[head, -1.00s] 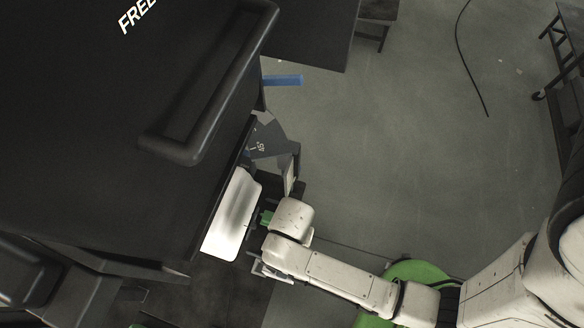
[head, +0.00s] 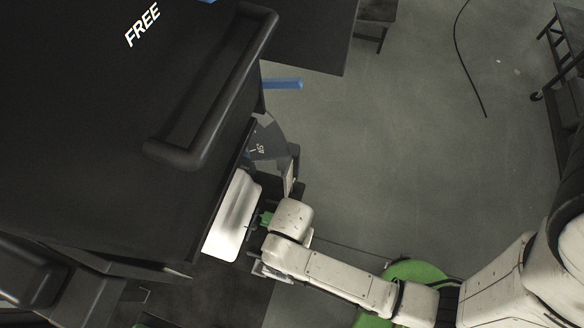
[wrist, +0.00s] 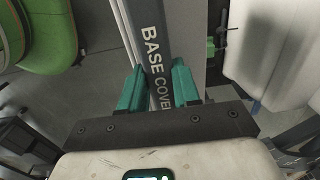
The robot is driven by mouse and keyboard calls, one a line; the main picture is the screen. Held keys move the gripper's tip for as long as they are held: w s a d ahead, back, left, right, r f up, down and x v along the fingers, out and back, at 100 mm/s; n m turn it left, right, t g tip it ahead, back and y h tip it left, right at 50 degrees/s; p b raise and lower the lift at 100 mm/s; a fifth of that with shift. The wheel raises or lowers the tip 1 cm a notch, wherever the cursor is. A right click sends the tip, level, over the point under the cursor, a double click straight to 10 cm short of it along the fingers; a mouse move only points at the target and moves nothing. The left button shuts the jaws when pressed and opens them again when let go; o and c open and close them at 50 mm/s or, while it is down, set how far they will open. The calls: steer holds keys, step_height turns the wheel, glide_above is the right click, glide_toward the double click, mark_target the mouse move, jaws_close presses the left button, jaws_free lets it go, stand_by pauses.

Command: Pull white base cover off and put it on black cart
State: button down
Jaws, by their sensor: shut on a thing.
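In the wrist view, a long grey strip lettered BASE COVER (wrist: 156,50) runs between the green fingers of my gripper (wrist: 159,72). The gripper is shut on this strip. In the head view, my gripper (head: 266,219) is small and partly hidden by my wrist, beside a white panel (head: 232,217). I cannot tell how the panel and the strip join. A large black body with a raised handle-like rim and the word FREE (head: 100,110) fills the left of the head view. It may be the black cart; the view does not settle this.
A blue bar (head: 283,84) sticks out from the black body. A dark grey part with lettering (head: 268,147) stands just above my wrist. A dark bench (head: 565,45) is at the upper right. Open floor (head: 400,130) lies in the middle, with a black cable.

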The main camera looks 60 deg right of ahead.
steer(key=shift+r+p, duration=3.8)
steer(key=shift+p, duration=0.45)
